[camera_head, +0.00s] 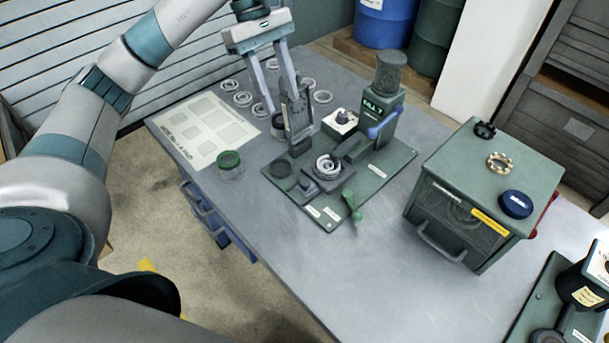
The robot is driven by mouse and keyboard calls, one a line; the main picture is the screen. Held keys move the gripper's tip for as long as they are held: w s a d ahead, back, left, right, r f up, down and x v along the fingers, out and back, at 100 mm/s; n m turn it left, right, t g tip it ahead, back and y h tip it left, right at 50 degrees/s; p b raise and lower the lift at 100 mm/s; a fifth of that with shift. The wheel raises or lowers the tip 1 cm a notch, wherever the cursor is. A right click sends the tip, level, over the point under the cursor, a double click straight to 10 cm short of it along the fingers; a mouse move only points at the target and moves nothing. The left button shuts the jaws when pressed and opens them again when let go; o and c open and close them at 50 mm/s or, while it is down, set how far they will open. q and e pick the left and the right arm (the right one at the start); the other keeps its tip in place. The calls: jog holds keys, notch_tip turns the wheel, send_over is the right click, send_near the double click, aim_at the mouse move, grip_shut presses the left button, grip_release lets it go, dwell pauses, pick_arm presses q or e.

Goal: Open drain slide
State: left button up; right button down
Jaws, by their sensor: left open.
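The ring grinder stands on a green base plate (375,180) on the table. It has a green column (378,112) with a dark cylinder on top and a blue handle (382,126). A metal ring (327,166) sits in a round seat at its middle. A green lever (352,204) sticks out at the front edge. I cannot tell which part is the drain slide. My left gripper (280,104) is open, pointing down at the back left of the grinder, beside a grey upright plate (297,112). Nothing shows between its fingers. My right gripper is out of view.
A sheet with grey squares (205,130), a green-lidded jar (230,164) and several loose rings lie left of the grinder. A green box (455,215) with a handle stands to the right. Another device (585,285) is at bottom right. The front table is clear.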

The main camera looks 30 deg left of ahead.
pick_arm(q)
jog(key=f+b, duration=0.3)
jog(key=f, duration=0.1)
jog(key=shift+w+f, duration=0.1)
jog(key=shift+w, duration=0.1)
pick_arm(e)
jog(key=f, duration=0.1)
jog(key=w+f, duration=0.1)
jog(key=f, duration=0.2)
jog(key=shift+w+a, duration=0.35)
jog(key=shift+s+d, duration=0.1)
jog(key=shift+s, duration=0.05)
pick_arm(q)
jog(key=shift+f, duration=0.15)
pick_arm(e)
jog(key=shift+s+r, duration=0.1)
